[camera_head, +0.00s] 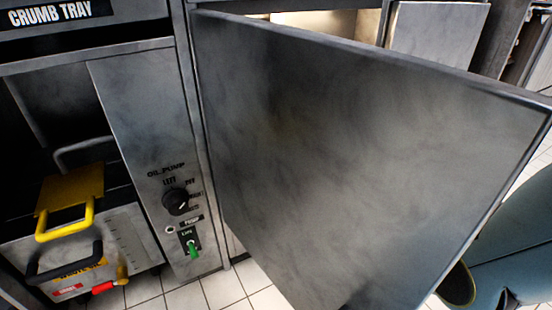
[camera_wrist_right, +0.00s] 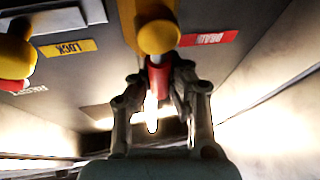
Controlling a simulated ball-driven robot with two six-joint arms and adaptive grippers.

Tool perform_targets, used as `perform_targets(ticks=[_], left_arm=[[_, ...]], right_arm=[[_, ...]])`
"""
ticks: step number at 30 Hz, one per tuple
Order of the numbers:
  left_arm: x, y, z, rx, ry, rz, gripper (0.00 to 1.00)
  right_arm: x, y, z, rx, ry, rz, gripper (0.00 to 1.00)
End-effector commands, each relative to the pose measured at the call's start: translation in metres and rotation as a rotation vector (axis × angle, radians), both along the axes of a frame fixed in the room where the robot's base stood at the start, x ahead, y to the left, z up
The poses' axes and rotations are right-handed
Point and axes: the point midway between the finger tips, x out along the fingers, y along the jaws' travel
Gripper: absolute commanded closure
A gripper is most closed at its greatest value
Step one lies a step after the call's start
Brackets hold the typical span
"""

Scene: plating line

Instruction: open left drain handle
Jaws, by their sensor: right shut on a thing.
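In the right wrist view, a drain handle (camera_wrist_right: 158,78) with a red grip hangs from a round yellow hub (camera_wrist_right: 158,38) beside a red label reading DRAIN (camera_wrist_right: 210,38). My right gripper (camera_wrist_right: 160,105) is shut on the red grip, one finger on each side. A bright white tip shows just below the grip, between the fingers. Whether this is the left one of several drain handles cannot be told. In the head view, the handle and my right gripper are hidden, and a large open door fills the middle. My left gripper is in neither view.
The open steel door (camera_head: 370,150) blocks much of the head view. Left of it are an oil pump panel (camera_head: 150,130) with a knob (camera_head: 176,201), and a yellow-handled container (camera_head: 125,235). In the wrist view, another yellow and red handle (camera_wrist_right: 14,58) sits beside a LOCK label (camera_wrist_right: 68,48).

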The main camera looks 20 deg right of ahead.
Motion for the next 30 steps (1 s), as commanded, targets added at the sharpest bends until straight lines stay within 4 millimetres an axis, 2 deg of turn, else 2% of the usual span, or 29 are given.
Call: perform_targets(ticks=[9,23,24,27,30], left_arm=[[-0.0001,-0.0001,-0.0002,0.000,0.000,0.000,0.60],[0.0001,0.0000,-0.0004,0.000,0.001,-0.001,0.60],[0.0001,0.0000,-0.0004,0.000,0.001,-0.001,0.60],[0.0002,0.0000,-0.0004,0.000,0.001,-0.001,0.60],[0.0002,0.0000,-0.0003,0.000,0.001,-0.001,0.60]], right_arm=[[-0.0011,-0.0046,-0.0035,0.091,0.026,0.000,1.00],[-0.0012,-0.0059,-0.0039,0.102,0.029,0.000,1.00],[-0.0011,-0.0060,-0.0039,0.102,0.029,0.000,0.86],[-0.0008,-0.0061,-0.0033,0.102,0.028,0.000,0.73],[-0.0003,-0.0059,-0.0024,0.101,0.026,0.000,0.72]])
